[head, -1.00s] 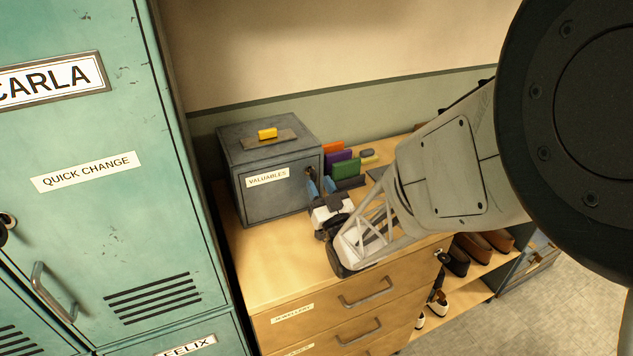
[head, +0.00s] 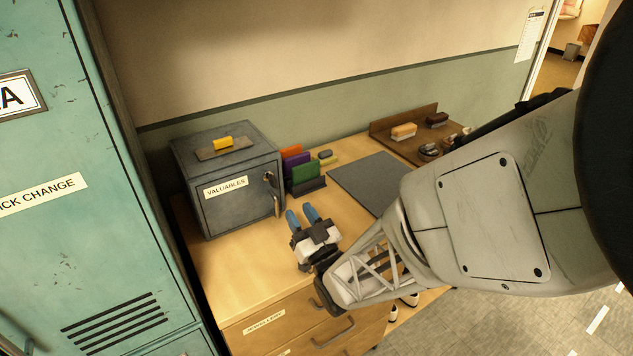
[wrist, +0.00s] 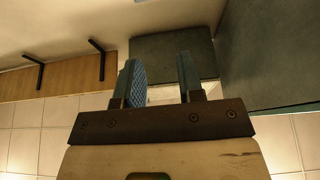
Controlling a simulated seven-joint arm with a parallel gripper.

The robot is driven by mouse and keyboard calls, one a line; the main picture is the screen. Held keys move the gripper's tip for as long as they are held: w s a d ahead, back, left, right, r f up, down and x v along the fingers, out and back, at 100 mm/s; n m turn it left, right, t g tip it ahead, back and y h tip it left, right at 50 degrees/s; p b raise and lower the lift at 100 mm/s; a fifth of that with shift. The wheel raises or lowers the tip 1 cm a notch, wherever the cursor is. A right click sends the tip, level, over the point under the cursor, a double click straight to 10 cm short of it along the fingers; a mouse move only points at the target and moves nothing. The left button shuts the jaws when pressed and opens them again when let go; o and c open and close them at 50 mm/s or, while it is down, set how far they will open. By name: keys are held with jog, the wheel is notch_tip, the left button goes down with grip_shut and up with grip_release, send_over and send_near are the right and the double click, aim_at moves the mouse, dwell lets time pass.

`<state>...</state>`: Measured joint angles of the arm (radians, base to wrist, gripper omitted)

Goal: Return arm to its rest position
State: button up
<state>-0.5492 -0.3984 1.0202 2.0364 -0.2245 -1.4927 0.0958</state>
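My gripper (head: 301,217) is over the wooden counter (head: 240,262), a little to the right of and in front of the grey valuables box (head: 240,203). Its two blue fingers stand apart with nothing visible between them. The fingers also show apart and empty in the wrist view (wrist: 160,82). My arm reaches in from the right and hides part of the counter and drawers.
Green lockers (head: 60,240) stand close on the left. A yellow block (head: 223,143) sits on the box. Beside it is a rack with a green item (head: 306,174) and others. A grey mat (head: 365,180) lies bare. Brushes (head: 404,131) lie in a brown tray (head: 385,124) behind.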

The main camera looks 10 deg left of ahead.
jog(key=shift+w+d+r, duration=0.1)
dwell(0.4)
jog(key=w+d+r+m+g+h, duration=0.25)
jog(key=d+h, duration=0.35)
jog(key=d, duration=0.4)
jog(key=w+d+r+m+g+h, duration=0.1)
jog(key=d+r+m+h, duration=0.25)
jog(key=d+h, duration=0.4)
jog(key=s+d+r+m+g+h, duration=0.1)
jog(key=s+d+r+g, duration=0.2)
jog(key=s+d+g, duration=0.2)
jog(key=s+d+r+m+g+h, duration=0.1)
jog(key=s+d+g, duration=0.3)
jog(key=s+d, duration=0.8)
jog(key=s+r+m, duration=0.1)
jog(key=s, duration=0.5)
jog(key=shift+r+g, duration=0.35)
jog(key=shift+r, duration=0.05)
jog(key=shift+d+h, duration=0.1)
jog(key=shift+h, duration=0.15)
